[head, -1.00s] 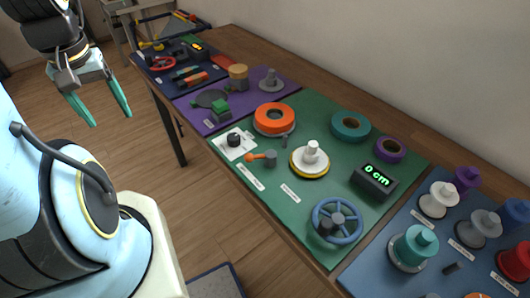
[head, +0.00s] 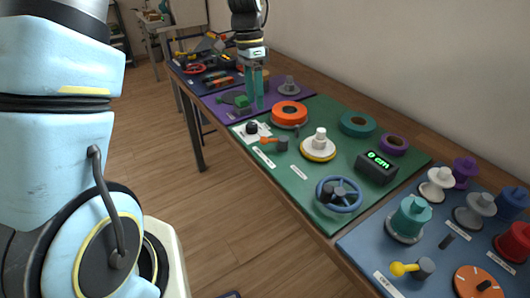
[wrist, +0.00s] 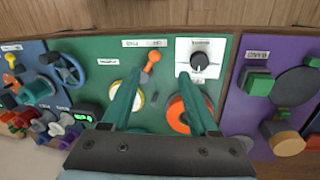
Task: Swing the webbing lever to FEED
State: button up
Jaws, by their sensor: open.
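The orange lever (head: 267,140) with its grey hub lies on the green panel (head: 320,112), near its front edge. In the head view its ball end points left, away from the hub. In the wrist view the lever (wrist: 153,59) shows between my fingertips, beside two small labels whose words I cannot read surely; its hub is partly hidden by a finger. My gripper (head: 254,106) is open and empty, pointing down above the panels, apart from the lever.
A black dial (head: 252,127) on a white plate sits beside the lever. An orange roll (head: 289,114), a white-and-yellow spool (head: 319,147) and a blue handwheel (head: 339,194) stand nearby. A counter (head: 377,166) reads 0 cm. A yellow lever (head: 402,269) is on the blue panel.

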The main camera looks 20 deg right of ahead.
jog(key=shift+m, duration=0.3)
jog(key=s+f, duration=0.1)
jog(key=f, duration=0.2)
jog(key=s+f+p, duration=0.1)
jog(key=f, duration=0.3)
jog(key=s+d+f+p, duration=0.1)
jog(key=f, duration=0.2)
jog(key=shift+f, duration=0.4)
jog(key=shift+d, duration=0.1)
grip_shut()
